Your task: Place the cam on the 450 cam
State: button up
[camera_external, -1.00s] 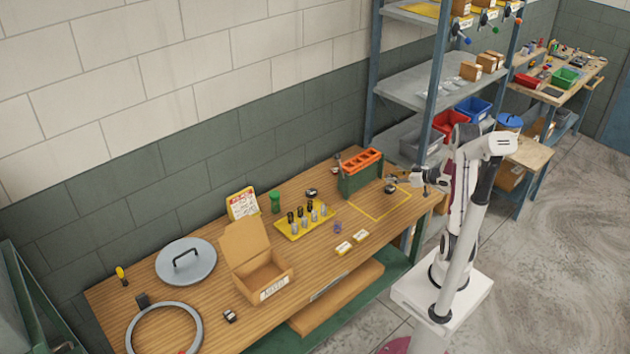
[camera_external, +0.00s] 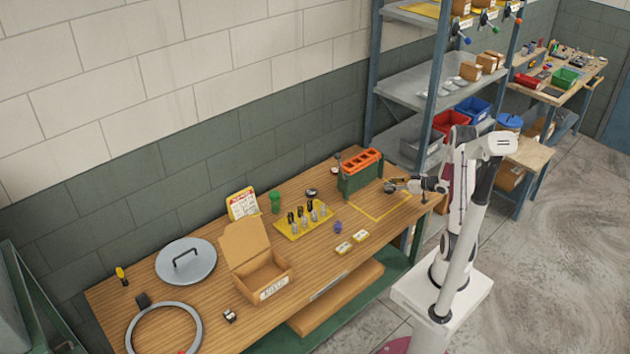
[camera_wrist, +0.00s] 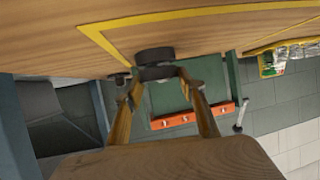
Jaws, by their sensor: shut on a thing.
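My gripper (camera_external: 391,187) is at the right end of the bench, over or beside the yellow taped outline and to the right of the green stand. In the wrist view my gripper (camera_wrist: 157,75) is shut on a dark, round, stepped part (camera_wrist: 155,62), which I take to be the cam. The cam is close to the wooden top; I cannot tell if it touches. Two small white-and-yellow labelled plates, one (camera_external: 343,248) and another (camera_external: 360,236), lie near the front edge. Their print is too small to read, so I cannot tell which is the 450 cam.
The green stand with an orange top (camera_external: 361,172) is close to my gripper. A yellow tray (camera_external: 291,235) holds several small cylinders. A purple piece (camera_external: 337,228), an open cardboard box (camera_external: 284,279) and a grey lid (camera_external: 187,264) are further left. The taped outline (camera_external: 380,219) encloses bare wood.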

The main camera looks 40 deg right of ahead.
jog(key=shift+f, duration=0.1)
jog(key=o, duration=1.4)
jog(key=shift+c, duration=0.2)
jog(key=shift+s+d+r, duration=0.15)
jog(key=shift+s+r, duration=0.2)
jog(key=shift+s, duration=0.1)
jog(key=v, duration=1.1)
